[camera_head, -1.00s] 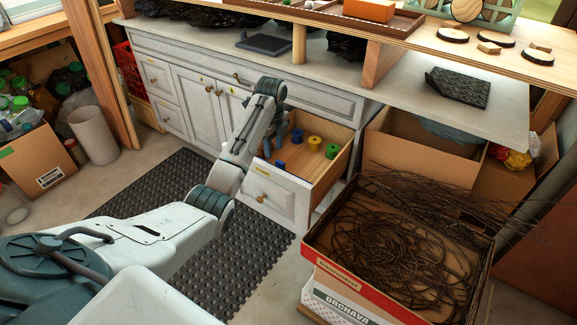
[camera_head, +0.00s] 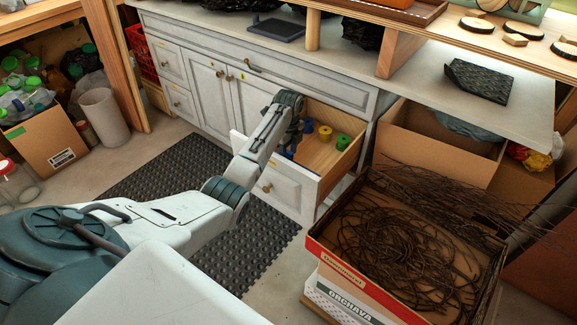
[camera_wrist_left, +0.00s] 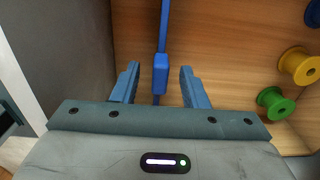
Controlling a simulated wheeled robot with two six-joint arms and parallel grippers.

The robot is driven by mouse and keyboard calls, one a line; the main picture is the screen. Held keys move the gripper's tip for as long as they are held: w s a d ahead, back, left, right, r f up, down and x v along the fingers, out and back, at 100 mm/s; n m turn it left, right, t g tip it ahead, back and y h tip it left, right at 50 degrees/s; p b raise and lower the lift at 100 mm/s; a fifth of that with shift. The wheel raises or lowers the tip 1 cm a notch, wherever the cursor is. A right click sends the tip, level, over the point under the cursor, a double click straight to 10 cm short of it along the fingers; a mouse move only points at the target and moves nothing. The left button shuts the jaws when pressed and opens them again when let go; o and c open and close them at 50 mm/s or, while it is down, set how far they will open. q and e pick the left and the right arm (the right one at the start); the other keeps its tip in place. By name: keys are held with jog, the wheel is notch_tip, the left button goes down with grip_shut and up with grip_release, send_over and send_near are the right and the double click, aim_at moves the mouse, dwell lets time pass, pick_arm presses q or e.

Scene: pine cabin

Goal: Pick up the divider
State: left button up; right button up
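The divider (camera_wrist_left: 161,74) is a blue upright piece with a thicker block at its middle, inside the open wooden drawer (camera_wrist_left: 235,40). The drawer front (camera_head: 287,186) shows in the head view. My left gripper (camera_wrist_left: 160,82) is open in the left wrist view, with one finger on each side of the divider and a gap visible on both sides. In the head view my left gripper (camera_head: 293,138) reaches down into the drawer and hides most of what lies under it. My right gripper is not in view.
A yellow spool (camera_wrist_left: 300,66), a green spool (camera_wrist_left: 275,103) and a blue spool (camera_wrist_left: 313,12) stand to the right in the drawer. A grey drawer wall (camera_wrist_left: 80,50) is close on the left. A box of twigs (camera_head: 325,250) stands right of the drawer.

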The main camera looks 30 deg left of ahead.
pick_arm(q)
jog(key=shift+f, duration=0.5)
grip_shut()
jog(key=shift+r, duration=0.1)
